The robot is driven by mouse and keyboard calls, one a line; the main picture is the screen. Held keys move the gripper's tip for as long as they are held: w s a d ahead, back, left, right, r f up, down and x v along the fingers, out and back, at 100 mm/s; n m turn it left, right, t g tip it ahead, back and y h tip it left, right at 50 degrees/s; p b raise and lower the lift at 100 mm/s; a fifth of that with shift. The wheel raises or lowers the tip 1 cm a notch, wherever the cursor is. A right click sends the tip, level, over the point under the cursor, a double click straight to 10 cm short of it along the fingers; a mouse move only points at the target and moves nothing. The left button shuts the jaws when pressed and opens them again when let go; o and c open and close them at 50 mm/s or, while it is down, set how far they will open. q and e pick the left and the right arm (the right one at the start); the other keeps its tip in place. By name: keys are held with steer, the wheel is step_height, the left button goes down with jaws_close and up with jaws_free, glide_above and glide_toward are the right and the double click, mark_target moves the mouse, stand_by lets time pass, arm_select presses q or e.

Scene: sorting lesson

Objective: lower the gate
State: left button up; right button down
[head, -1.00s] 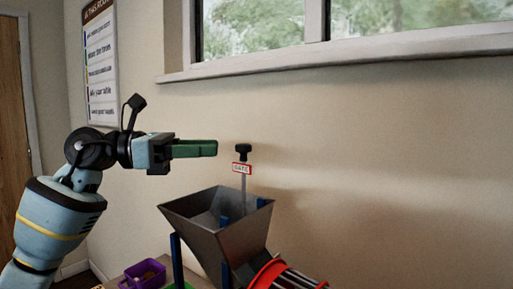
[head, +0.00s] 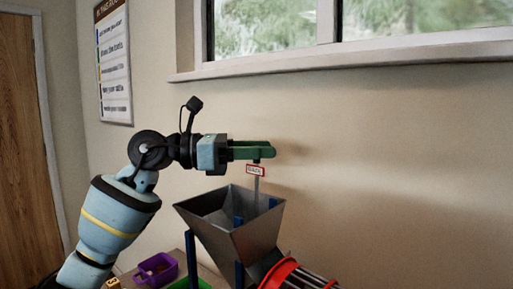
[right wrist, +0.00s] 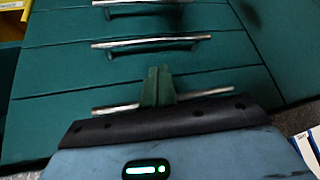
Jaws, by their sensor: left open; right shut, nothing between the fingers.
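The gate shows in the head view as a thin upright rod with a small red-and-white sign (head: 256,170), standing up out of the grey metal hopper (head: 262,236). Its black knob is mostly hidden by my left gripper (head: 262,151), with a dark bit showing just below the fingers. The left gripper is level and open, its green fingers at the knob's height. I cannot tell whether the knob is between them or behind them. My right gripper (right wrist: 158,84) shows in the right wrist view, shut and empty, in front of teal drawers.
A red-rimmed barred drum (head: 279,273) sits at the hopper's lower right. A purple bin (head: 157,270) and a green bin (head: 190,284) stand to its left. The wall and window sill (head: 340,65) are behind. The drawers (right wrist: 60,70) have metal handles.

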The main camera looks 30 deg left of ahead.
mark_target(257, 188)
arm_select(q)
steer(key=shift+c, duration=0.5)
jaws_close()
step_height(257, 188, down, 7)
steer(key=b, duration=0.3)
steer(key=shift+f, duration=0.45)
steer(key=shift+o, duration=0.5)
jaws_free()
steer(key=shift+r, duration=0.1)
steer(key=shift+s+a, duration=0.1)
steer(key=shift+a, duration=0.05)
